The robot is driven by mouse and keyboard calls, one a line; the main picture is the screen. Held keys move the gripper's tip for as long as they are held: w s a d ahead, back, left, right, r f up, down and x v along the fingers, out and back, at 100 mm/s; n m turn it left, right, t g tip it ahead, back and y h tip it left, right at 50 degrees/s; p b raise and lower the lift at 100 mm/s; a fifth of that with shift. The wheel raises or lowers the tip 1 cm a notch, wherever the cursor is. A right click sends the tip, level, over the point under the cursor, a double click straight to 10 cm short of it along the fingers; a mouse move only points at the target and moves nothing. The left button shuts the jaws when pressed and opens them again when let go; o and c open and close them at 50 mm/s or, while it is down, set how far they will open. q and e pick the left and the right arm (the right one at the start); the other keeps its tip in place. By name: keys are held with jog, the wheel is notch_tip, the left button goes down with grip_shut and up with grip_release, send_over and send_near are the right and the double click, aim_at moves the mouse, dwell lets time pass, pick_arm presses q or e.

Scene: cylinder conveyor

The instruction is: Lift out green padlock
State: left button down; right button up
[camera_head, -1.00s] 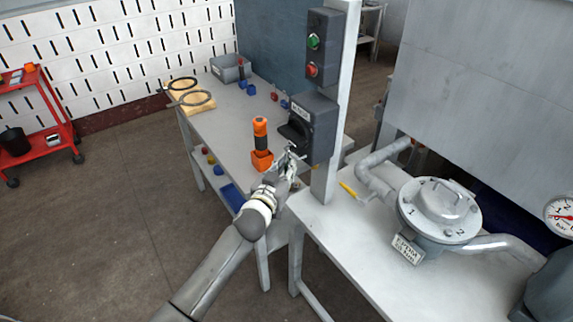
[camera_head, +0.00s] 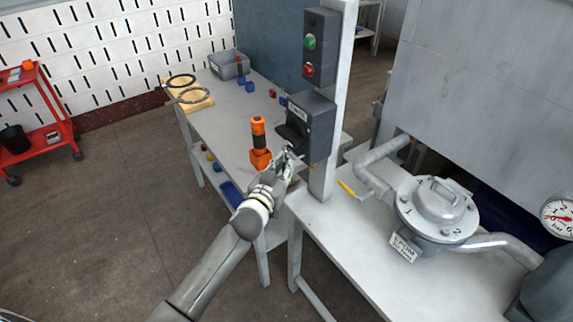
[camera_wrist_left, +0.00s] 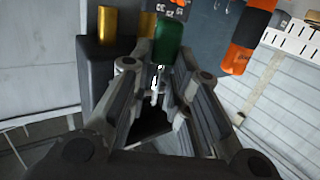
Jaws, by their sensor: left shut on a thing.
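A green padlock (camera_wrist_left: 169,38) shows in the left wrist view, at the tips of my left gripper (camera_wrist_left: 164,62). The gripper is shut on it. In the head view my left gripper (camera_head: 287,160) is at the front of a dark labelled box (camera_head: 320,130) mounted on the grey post. The padlock is too small and hidden there to make out. I cannot tell whether its shackle is still in the box. My right gripper is in neither view.
An orange-and-black tool in an orange holder (camera_head: 261,158) stands close left of the gripper. A button box with green and red buttons (camera_head: 317,50) is above. A bench with a valve (camera_head: 438,203) is at right.

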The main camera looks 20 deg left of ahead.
pick_arm(q)
jog(key=shift+t, duration=0.5)
jog(key=r, duration=0.4)
jog(key=shift+w+a+r, duration=0.25)
jog(key=shift+w+a, duration=0.05)
jog(key=shift+a, duration=0.05)
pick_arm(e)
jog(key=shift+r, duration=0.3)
pick_arm(q)
jog(key=s+a+p, duration=0.1)
jog(key=s+a, duration=0.2)
jog(key=s, duration=0.2)
jog(key=shift+s+a+p, duration=0.2)
jog(key=shift+s+p, duration=0.2)
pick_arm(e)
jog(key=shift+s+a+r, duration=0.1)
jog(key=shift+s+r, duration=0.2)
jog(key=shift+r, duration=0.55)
pick_arm(q)
jog(key=shift+s, duration=0.1)
